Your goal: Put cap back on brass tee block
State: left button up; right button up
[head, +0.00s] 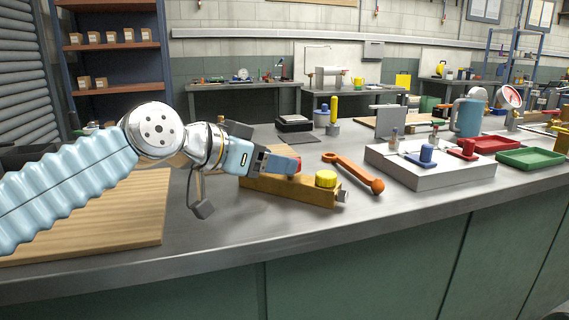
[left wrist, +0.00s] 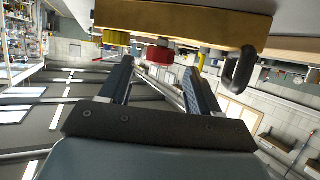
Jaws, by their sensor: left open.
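The brass tee block (head: 290,192) lies on the bench in front of my left gripper. It spans the top of the left wrist view (left wrist: 190,22). A yellow cap (head: 326,179) sits on its right part and shows in the left wrist view (left wrist: 117,38). A red cap (left wrist: 158,54) is against the block, between the yellow cap and a brass stub (left wrist: 203,56); in the head view my fingers mostly hide it. My left gripper (head: 284,163) is open, its fingertips (left wrist: 158,66) on either side of the red cap, with gaps. My right gripper is out of view.
An orange wrench (head: 353,173) lies right of the block. A white stand (head: 430,170) with blue and red parts is farther right, beside green (head: 531,158) and red trays. A wooden board (head: 120,215) lies left, under my arm. The front bench strip is clear.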

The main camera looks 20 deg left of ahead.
pick_arm(q)
jog(key=v, duration=0.8)
jog(key=shift+w, duration=0.1)
